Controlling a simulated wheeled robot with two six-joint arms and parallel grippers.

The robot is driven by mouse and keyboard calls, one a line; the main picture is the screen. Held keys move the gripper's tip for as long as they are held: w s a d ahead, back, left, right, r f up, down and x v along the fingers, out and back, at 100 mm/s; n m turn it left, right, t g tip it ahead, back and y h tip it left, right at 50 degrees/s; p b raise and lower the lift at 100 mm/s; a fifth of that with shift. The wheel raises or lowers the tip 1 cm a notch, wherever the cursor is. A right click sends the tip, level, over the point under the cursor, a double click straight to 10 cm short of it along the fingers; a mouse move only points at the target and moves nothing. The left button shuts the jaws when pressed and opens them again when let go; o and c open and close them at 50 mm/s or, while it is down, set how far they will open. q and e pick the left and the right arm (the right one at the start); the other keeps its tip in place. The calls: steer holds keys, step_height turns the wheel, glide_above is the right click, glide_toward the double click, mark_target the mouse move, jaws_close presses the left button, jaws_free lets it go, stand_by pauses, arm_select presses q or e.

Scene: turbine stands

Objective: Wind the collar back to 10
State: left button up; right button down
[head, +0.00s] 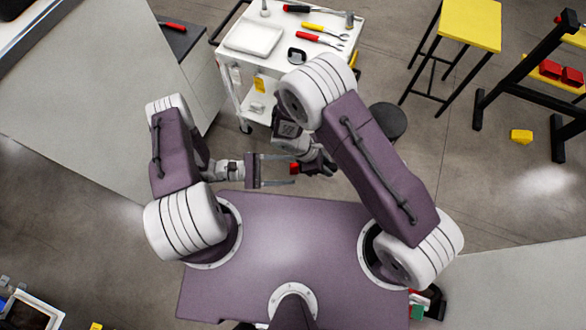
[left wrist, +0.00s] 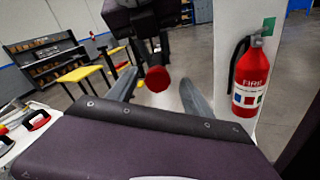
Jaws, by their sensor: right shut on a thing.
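My right gripper (head: 320,165) is shut on a dark tool whose red round end (head: 294,169) points left, toward my left gripper. My left gripper (head: 291,170) is open, with one finger on each side of that red end and a gap to both. The left wrist view shows the red end (left wrist: 157,79) face-on between the left fingers, with my right gripper (left wrist: 152,50) behind and above it. I cannot make out the collar or any numbers on it. Most of the tool's body is hidden by the right gripper and arm.
A white cart (head: 232,75) ahead carries a tray, a screwdriver, pliers and other tools. A yellow-topped stool (head: 470,25) and a dark round seat (head: 387,121) stand to the right. A fire extinguisher (left wrist: 250,85) hangs on a white post in the left wrist view.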

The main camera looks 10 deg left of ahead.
arm_select(q)
steer(key=shift+o, duration=0.8)
steer(key=shift+s+a+r, duration=0.1)
steer(key=shift+s+a, duration=0.1)
steer(key=shift+a, duration=1.05)
steer(key=shift+s+a+r, duration=0.1)
steer(key=shift+s+a, duration=0.05)
steer(key=shift+a, duration=1.1)
